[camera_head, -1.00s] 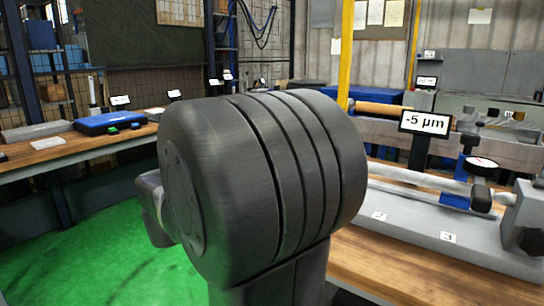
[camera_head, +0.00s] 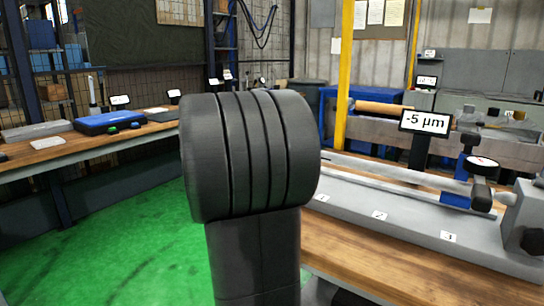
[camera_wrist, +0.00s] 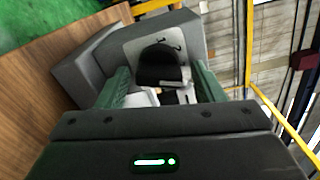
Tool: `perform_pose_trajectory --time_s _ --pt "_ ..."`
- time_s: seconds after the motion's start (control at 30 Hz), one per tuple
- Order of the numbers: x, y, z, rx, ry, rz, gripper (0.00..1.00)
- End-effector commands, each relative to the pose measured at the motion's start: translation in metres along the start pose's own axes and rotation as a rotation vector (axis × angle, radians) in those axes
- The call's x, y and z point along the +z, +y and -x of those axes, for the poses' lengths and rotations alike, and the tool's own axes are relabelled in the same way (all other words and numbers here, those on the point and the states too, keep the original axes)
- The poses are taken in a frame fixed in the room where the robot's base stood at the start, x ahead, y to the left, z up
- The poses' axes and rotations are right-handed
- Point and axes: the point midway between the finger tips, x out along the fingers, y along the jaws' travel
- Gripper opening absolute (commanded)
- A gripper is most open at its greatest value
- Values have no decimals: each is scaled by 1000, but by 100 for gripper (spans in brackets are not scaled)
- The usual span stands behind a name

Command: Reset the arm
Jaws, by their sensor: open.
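My gripper (camera_wrist: 165,92) shows in the wrist view, with its two green fingers apart and nothing seen between them. Past the fingers is a grey machine body (camera_wrist: 88,65) with a dark rounded part on a light panel, beside a wooden surface. In the head view, a large dark grooved joint of my arm fills the middle and my gripper is not visible there.
A wooden bench (camera_head: 375,262) at right carries a grey fixture (camera_head: 400,223) with numbered labels, a dial gauge (camera_head: 482,163) and a "-5 µm" display (camera_head: 425,123). A bench (camera_head: 85,148) at left holds a blue case (camera_head: 102,123). Green floor (camera_head: 110,245) lies clear between them. A yellow post (camera_head: 344,75) stands behind.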

Motion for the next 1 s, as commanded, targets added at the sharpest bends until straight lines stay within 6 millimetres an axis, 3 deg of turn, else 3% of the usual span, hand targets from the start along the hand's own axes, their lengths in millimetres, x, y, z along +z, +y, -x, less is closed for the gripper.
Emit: perform_pose_trajectory --time_s 1.0 --pt "3 -8 0 1 0 864 62"
